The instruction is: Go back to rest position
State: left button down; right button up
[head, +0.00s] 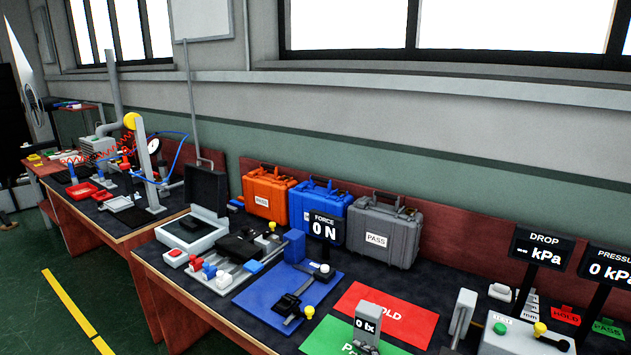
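Neither of my grippers and no part of my arms shows in the head view. The view looks across a long dark-topped workbench (215,307) against a wall. The task line names no object. Whether my grippers hold anything cannot be seen.
Orange (265,190), blue (318,200) and grey (382,232) cases stand along the back. A blue mat (262,298), a red HOLD mat (400,312) and a green mat (325,338) lie in front. An open black case (206,190) stands left. Free green floor (95,295) shows at left.

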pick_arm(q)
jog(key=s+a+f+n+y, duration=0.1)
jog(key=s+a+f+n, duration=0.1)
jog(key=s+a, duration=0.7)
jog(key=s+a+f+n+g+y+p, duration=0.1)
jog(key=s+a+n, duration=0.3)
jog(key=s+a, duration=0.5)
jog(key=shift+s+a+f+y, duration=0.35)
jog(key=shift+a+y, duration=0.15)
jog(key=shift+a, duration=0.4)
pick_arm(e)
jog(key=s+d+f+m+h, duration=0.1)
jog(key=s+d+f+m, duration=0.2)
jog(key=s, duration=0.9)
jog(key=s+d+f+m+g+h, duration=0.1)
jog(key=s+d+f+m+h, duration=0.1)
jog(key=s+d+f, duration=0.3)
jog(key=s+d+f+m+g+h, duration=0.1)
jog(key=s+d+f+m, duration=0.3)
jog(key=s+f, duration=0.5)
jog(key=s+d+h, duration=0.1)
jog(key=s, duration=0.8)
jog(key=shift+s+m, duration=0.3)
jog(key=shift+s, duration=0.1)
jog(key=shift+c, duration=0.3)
